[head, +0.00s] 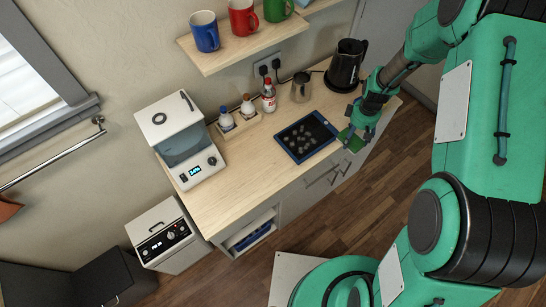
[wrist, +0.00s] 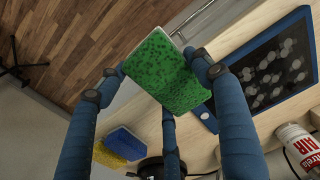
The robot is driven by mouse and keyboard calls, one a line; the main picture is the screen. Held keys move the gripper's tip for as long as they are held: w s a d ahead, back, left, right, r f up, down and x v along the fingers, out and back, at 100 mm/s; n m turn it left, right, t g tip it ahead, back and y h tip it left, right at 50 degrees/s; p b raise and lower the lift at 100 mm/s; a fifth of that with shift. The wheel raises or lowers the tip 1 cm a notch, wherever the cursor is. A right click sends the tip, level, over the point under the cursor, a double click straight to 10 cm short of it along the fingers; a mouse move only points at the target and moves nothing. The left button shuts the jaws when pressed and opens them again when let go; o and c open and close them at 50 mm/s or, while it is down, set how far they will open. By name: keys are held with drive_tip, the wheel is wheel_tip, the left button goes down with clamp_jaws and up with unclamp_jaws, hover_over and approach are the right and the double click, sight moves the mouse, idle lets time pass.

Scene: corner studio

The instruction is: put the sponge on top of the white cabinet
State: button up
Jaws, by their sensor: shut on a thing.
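My gripper (head: 362,122) is shut on a green sponge (wrist: 165,75) with a pale side. In the head view the green sponge (head: 351,139) shows just off the counter's front right edge, beside the blue-framed tray. In the wrist view blue fingers press its two sides, and it is tilted. A white cabinet-like box (head: 165,235) with a dark control panel and a top handle stands on the floor, left of the counter. The counter's own base (head: 300,195) is also pale, with drawers. I cannot tell which is the named cabinet.
A blue-framed tray (head: 286,138) of dark lumps, a black kettle (head: 346,65), a metal jug (head: 301,87), bottles (head: 268,97) and a white appliance (head: 174,125) stand on the counter. A shelf (head: 240,48) holds mugs. A blue-and-yellow block (wrist: 124,143) shows in the wrist view.

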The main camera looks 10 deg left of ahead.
drive_tip(key=s+a+n, duration=0.1)
drive_tip(key=s+a, duration=0.2)
drive_tip(key=a, duration=0.2)
drive_tip(key=s+a+n, duration=0.1)
drive_tip(key=s+a, duration=0.2)
drive_tip(key=a, duration=0.3)
drive_tip(key=s+a+n, duration=0.1)
drive_tip(key=s+a, duration=0.2)
drive_tip(key=a, duration=0.2)
drive_tip(key=shift+s+a+r+n+b, duration=0.2)
drive_tip(key=shift+s+n+b, duration=0.1)
drive_tip(key=shift+n+b, duration=0.1)
drive_tip(key=s+a+n, duration=0.1)
drive_tip(key=s+a, duration=0.3)
drive_tip(key=s+a+n, duration=0.1)
drive_tip(key=s+a, duration=0.2)
drive_tip(key=s, duration=0.1)
drive_tip(key=shift+s+a+n, duration=0.25)
drive_tip(key=shift+a+n, duration=0.05)
drive_tip(key=shift+a, duration=0.05)
drive_tip(key=s+a+n, duration=0.2)
drive_tip(key=s+a, duration=0.2)
drive_tip(key=s, duration=0.4)
drive_tip(key=shift+s+a+b, duration=0.2)
drive_tip(key=shift+b, duration=0.15)
drive_tip(key=shift+w+f, duration=0.1)
drive_tip(key=shift+w, duration=0.05)
hover_over(258, 164)
drive_tip(key=shift+f, duration=0.75)
drive_tip(key=shift+f, duration=0.1)
